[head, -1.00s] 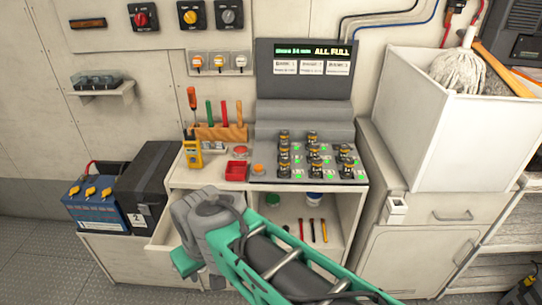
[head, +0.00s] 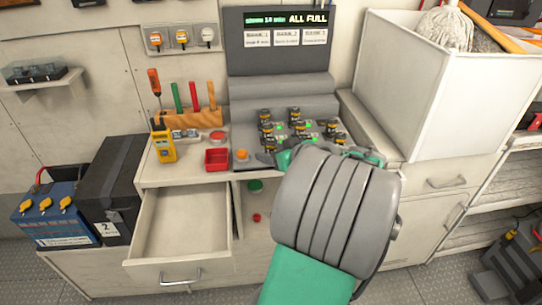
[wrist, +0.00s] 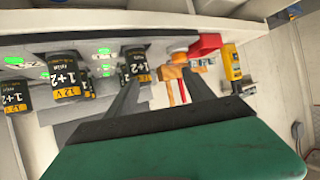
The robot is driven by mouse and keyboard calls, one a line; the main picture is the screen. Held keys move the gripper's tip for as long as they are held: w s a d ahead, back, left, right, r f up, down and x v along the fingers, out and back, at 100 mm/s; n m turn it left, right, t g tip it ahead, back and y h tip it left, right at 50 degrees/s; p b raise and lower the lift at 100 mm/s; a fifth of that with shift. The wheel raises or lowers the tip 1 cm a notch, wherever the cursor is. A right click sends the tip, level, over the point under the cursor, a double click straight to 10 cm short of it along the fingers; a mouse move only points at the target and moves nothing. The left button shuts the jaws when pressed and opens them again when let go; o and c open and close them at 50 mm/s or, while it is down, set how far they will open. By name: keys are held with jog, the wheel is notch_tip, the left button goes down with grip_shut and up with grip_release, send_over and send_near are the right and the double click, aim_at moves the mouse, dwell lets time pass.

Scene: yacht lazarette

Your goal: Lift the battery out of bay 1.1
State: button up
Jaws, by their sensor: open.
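Several black and yellow batteries (head: 266,130) stand in the grey charging rack below the display panel (head: 288,40) reading "ALL FULL". My arm covers the rack's lower right part in the head view. My gripper (wrist: 158,88) is open, its two dark fingers reaching toward the rack in the wrist view. One battery (wrist: 134,64) marked "1+2" stands just beyond the fingertips, nearer the left finger. More batteries (wrist: 66,76) stand to its left. I cannot read which bay is 1.1. In the head view my green gripper (head: 272,158) is mostly hidden behind my grey wrist.
A red tray (head: 217,159), an orange button (head: 241,155) and a yellow meter (head: 163,145) sit left of the rack. An open, empty drawer (head: 180,225) juts out below. A white bin (head: 425,100) stands at the right. Two large batteries sit at the far left.

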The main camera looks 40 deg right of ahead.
aim_at(271, 143)
jog(key=d, duration=0.1)
jog(key=s+d, duration=0.1)
jog(key=shift+s+d+r+t+h, duration=0.2)
jog(key=shift+d+t+h, duration=0.1)
jog(key=shift+h, duration=0.1)
jog(key=shift+d+m, duration=0.3)
jog(key=shift+d, duration=0.05)
jog(key=p+x, duration=0.1)
jog(key=x, duration=0.6)
jog(key=shift+w+d+r, duration=0.1)
jog(key=shift+w+r, duration=0.05)
jog(key=shift+w, duration=0.1)
jog(key=shift+c, duration=0.3)
grip_shut()
